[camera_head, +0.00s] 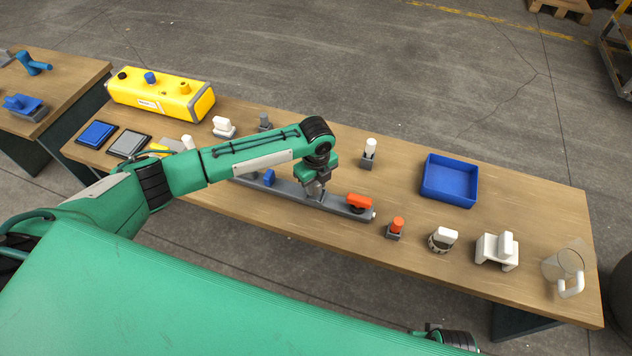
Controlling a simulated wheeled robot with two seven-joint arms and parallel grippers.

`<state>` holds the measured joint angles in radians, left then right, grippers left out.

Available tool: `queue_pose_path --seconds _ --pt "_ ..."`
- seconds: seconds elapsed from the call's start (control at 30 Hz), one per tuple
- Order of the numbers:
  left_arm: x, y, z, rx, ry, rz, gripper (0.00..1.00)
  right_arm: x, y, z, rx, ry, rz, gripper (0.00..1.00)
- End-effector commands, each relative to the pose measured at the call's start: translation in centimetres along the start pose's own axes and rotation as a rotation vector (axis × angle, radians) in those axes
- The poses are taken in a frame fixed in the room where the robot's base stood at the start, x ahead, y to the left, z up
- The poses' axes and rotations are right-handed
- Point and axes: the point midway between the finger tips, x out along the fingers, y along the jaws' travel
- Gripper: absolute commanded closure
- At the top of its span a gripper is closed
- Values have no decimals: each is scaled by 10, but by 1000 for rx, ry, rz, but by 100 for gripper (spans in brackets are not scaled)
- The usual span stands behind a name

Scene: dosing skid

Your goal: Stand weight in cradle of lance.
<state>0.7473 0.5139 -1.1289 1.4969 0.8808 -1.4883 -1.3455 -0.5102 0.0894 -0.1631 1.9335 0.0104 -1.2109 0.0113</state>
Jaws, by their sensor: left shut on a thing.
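My left gripper (315,192) points down over a long grey bar (338,207), which may be the lance. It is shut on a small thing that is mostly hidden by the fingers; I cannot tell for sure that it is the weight. The bar lies along the table and carries an orange lever (358,201) at its right end and a blue part (269,177) left of the gripper. The forearm hides some of the bar's left part. I cannot make out the cradle or whether the held thing touches the bar. My right gripper is not in view.
On the wooden table, a blue tray (449,182) stands right, with a white-topped piece (369,148) left of it. An orange-topped piece (397,226), white pieces (496,250) and a clear jug (564,263) line the front right. A yellow case (160,97) stands back left.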

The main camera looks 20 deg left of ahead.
Motion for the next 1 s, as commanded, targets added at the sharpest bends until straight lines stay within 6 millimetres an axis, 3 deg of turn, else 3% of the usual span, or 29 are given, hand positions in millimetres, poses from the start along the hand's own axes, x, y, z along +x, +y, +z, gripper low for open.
queue_pose_path --seconds 1.0 --pt "0 0 0 0 0 0 95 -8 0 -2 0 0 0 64"
